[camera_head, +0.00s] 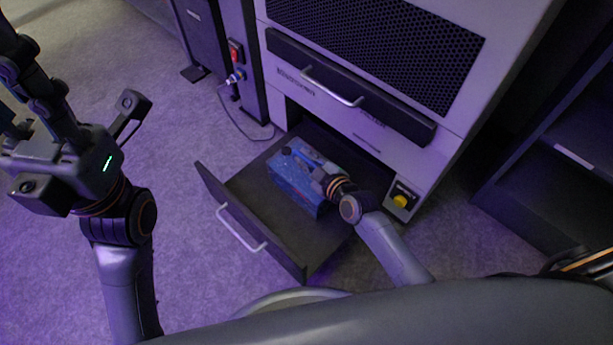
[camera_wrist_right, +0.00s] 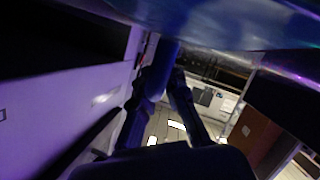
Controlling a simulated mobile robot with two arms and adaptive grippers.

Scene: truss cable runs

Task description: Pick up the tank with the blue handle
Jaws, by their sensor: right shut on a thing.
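A blue box-shaped tank (camera_head: 295,178) sits in the open drawer (camera_head: 250,203) of the large grey cabinet. My right gripper (camera_head: 318,169) is at the tank's top right side and is shut on it; its fingertips and the handle are hard to make out from above. In the right wrist view a blurred blue surface (camera_wrist_right: 225,20) fills the top edge, very close to the camera. My left gripper (camera_head: 22,92) is raised at the left, away from the drawer and empty. Its fingers stand apart, partly cut off by the picture edge.
The drawer front with its bar handle (camera_head: 241,228) stands on the near side of the tank. The cabinet (camera_head: 452,85) overhangs the drawer's back, with a second bar handle (camera_head: 333,87) above. A yellow knob (camera_head: 400,201) is on the right. Carpet (camera_head: 185,270) is clear at left.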

